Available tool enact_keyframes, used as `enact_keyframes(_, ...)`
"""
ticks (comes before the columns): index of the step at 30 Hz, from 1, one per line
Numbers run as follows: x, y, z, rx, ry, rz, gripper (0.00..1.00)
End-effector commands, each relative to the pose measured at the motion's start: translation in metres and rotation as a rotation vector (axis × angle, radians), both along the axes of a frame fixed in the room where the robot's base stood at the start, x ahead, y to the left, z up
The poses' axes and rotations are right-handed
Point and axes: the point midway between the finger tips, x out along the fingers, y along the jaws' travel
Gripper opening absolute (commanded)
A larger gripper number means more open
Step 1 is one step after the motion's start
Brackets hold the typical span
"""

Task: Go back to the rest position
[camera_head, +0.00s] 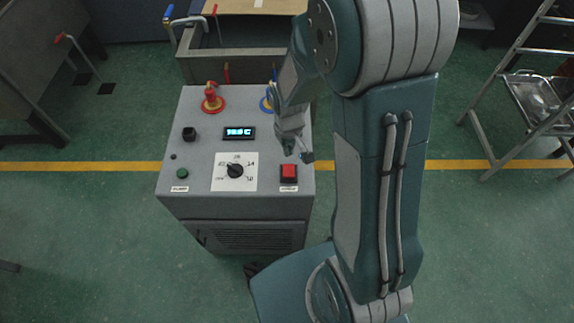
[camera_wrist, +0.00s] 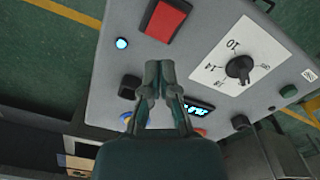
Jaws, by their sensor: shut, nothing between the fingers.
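My gripper (camera_head: 297,150) is over the right part of the grey control box (camera_head: 205,155), near the red switch (camera_head: 289,172). In the wrist view my gripper (camera_wrist: 160,68) is shut with its fingertips together and nothing between them. The red switch (camera_wrist: 168,20) lies just beyond the fingertips there. I cannot tell whether the fingers touch the panel. The black rotary knob (camera_head: 235,171) sits on a white dial plate, and it also shows in the wrist view (camera_wrist: 240,68). A lit blue display (camera_head: 239,133) is behind it.
A red valve (camera_head: 212,98) and a partly hidden blue valve (camera_head: 266,103) stand at the box's back. A bin (camera_head: 205,68) with red and blue handles is behind. A metal ladder (camera_head: 505,75) stands at right. Green floor with a yellow line (camera_head: 80,166) is clear at left.

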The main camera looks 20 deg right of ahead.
Motion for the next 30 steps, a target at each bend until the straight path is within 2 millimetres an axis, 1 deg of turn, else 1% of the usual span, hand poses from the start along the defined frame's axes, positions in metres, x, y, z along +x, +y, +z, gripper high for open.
enact_keyframes(7,0.0,0.0,0.0,0.0,-0.001,0.0,0.0)
enact_keyframes(9,0.0,0.0,0.006,0.0,-0.009,-0.003,0.0)
enact_keyframes(11,-0.001,0.0,0.016,0.0,-0.025,-0.008,0.0)
enact_keyframes(14,-0.004,0.0,0.045,0.001,-0.068,-0.024,0.0)
enact_keyframes(18,-0.014,0.0,0.089,0.003,-0.135,-0.052,0.0)
enact_keyframes(20,-0.02,0.0,0.106,0.005,-0.163,-0.065,0.0)
enact_keyframes(24,-0.037,0.0,0.144,0.01,-0.228,-0.093,0.0)
enact_keyframes(30,-0.068,0.0,0.19,0.021,-0.321,-0.131,0.0)
